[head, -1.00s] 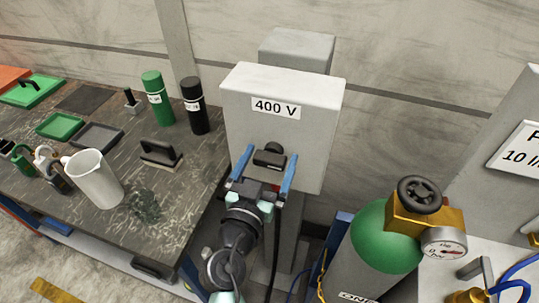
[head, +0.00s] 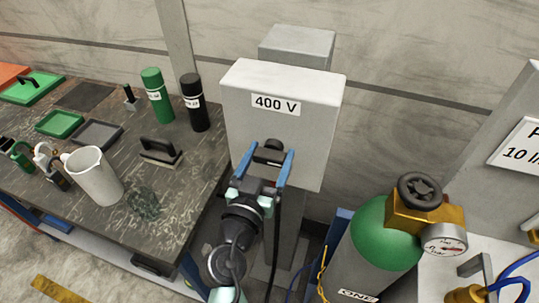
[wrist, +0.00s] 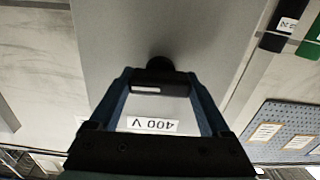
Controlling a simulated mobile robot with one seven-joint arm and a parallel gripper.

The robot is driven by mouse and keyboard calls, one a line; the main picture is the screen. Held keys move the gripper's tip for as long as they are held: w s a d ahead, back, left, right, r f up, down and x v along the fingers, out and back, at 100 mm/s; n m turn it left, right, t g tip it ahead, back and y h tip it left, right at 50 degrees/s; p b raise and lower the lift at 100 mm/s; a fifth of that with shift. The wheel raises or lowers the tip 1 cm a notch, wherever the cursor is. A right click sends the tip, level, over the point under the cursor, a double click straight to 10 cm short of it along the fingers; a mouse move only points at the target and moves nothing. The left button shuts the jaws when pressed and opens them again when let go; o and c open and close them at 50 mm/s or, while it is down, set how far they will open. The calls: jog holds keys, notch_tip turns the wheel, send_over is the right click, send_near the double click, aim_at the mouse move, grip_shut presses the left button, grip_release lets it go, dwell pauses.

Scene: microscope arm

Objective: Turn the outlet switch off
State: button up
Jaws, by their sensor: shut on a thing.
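The outlet switch is a black knob (head: 269,151) on the front of a grey box (head: 285,85) labelled 400 V. In the wrist view the knob (wrist: 160,89) appears as a dark bar with a pale stripe on a round black stem. My gripper (head: 271,153) has its two blue fingers on either side of the knob, shut on its ends. The wrist view also shows the fingertips (wrist: 160,78) at both ends of the bar. The knob's lower part is partly hidden by my gripper in the head view.
A dark workbench (head: 190,185) at left holds a white jug (head: 93,177), a black-handled block (head: 160,151), and green (head: 157,95) and black (head: 194,102) bottles. A green gas cylinder (head: 375,235) with a gauge (head: 443,239) stands close at right.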

jog(key=n+b, duration=0.1)
jog(key=n, duration=0.7)
jog(key=shift+n, duration=0.4)
jog(key=n+p, duration=0.1)
jog(key=n, duration=0.3)
jog(key=shift+a+n, duration=0.1)
jog(key=shift+n, duration=0.2)
jog(key=shift+f+n+p, duration=0.1)
jog(key=shift+n+p, duration=0.4)
jog(key=shift+n, duration=1.5)
jog(key=o, duration=1.2)
jog(key=shift+s, duration=0.1)
